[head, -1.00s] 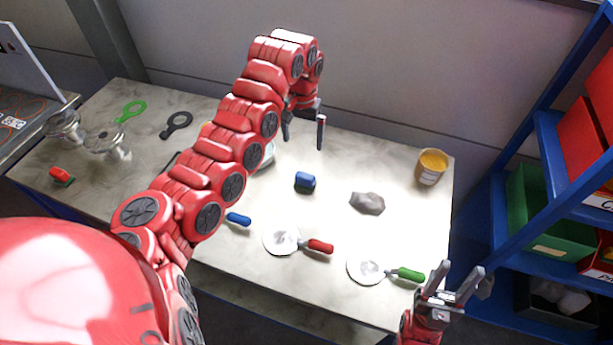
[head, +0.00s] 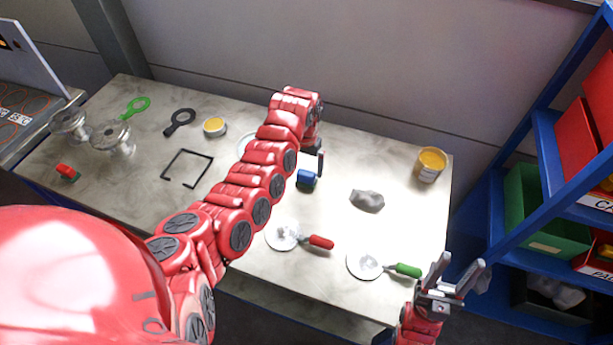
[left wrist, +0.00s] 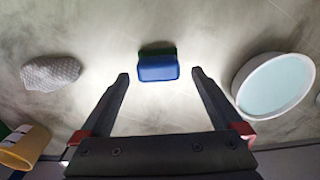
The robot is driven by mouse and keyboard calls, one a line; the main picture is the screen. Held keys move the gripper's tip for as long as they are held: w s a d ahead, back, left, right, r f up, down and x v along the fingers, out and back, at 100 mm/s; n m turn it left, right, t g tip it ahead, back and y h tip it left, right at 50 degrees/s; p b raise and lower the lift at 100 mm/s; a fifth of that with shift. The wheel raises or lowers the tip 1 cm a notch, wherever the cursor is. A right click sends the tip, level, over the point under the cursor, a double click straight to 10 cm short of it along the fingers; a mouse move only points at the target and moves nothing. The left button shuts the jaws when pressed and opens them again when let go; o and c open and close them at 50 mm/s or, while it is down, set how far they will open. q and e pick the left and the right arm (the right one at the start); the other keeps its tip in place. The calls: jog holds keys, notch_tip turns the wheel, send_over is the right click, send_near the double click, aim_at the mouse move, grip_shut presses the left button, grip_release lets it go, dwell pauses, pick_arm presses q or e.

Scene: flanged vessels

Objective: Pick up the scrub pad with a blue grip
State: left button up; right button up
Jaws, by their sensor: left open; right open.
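The scrub pad with a blue grip (head: 306,179) lies on the table, right beside my left gripper's fingers in the head view. In the left wrist view the blue grip (left wrist: 158,68) shows with a dark green pad edge behind it, ahead of and between the two fingertips. My left gripper (left wrist: 160,75) is open and empty, pointing down toward the pad; in the head view its arm partly hides it (head: 313,158). My right gripper (head: 456,272) is open and empty past the table's front right corner. A red-gripped item (head: 67,172) lies at the far left.
A grey rag (head: 367,201) and a yellow-filled tub (head: 431,165) are to the right. Round tools with red (head: 318,242) and green (head: 405,270) handles lie in front. A white bowl (left wrist: 273,86) is beside the pad. A blue shelf (head: 548,150) stands right.

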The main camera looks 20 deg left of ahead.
aim_at(306, 173)
pick_arm(q)
jog(key=shift+w+d+f+p, duration=0.1)
jog(key=shift+d+f+p, duration=0.05)
jog(key=shift+f+p, duration=0.4)
jog(key=shift+f, duration=1.6)
jog(key=shift+c, duration=0.2)
jog(key=c, duration=1.2)
jog(key=shift+r, duration=0.2)
